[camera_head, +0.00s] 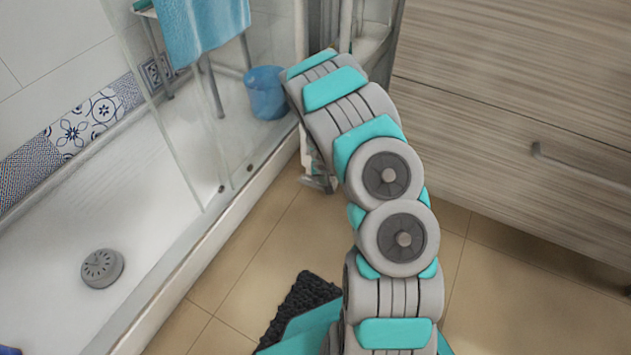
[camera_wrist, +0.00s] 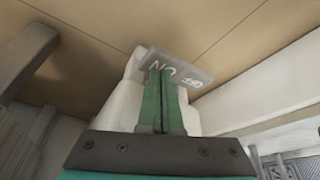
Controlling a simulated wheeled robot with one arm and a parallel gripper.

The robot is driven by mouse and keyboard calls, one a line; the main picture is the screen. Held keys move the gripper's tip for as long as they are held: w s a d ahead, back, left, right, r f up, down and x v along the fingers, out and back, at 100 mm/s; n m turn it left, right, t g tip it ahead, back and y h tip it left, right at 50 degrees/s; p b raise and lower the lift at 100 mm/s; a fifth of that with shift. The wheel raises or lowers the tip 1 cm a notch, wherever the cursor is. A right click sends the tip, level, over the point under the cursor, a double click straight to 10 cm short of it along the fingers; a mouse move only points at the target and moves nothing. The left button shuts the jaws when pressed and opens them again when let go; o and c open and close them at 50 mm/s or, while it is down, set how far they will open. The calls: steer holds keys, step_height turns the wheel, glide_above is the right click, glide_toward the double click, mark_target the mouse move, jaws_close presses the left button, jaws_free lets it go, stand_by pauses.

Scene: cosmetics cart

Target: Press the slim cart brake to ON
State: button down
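The brake of the slim cart is a grey plate (camera_wrist: 187,78) with the words ON and OFF, on a pale housing (camera_wrist: 122,108), in the wrist view. My gripper (camera_wrist: 162,75) has its two green fingers pressed together, with nothing between them. The fingertips overlap the plate's ON end, covering part of it; I cannot tell whether they touch it. The OFF end lies to the right of the fingers.
A glass-sided shower with a white tray (camera_head: 75,215) and a blue bucket (camera_head: 265,92) stands left. A wood-grain cabinet (camera_head: 520,110) stands right. Bare tan floor tiles (camera_head: 250,245) lie between them, with a black mat (camera_head: 300,298) near my arm's base.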

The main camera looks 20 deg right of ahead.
steer(key=shift+f+b, duration=0.3)
steer(key=shift+f, duration=0.1)
steer(key=shift+r, duration=0.1)
step_height(320, 180, up, 7)
steer(key=p, duration=0.6)
stand_by(0.3)
stand_by(0.5)
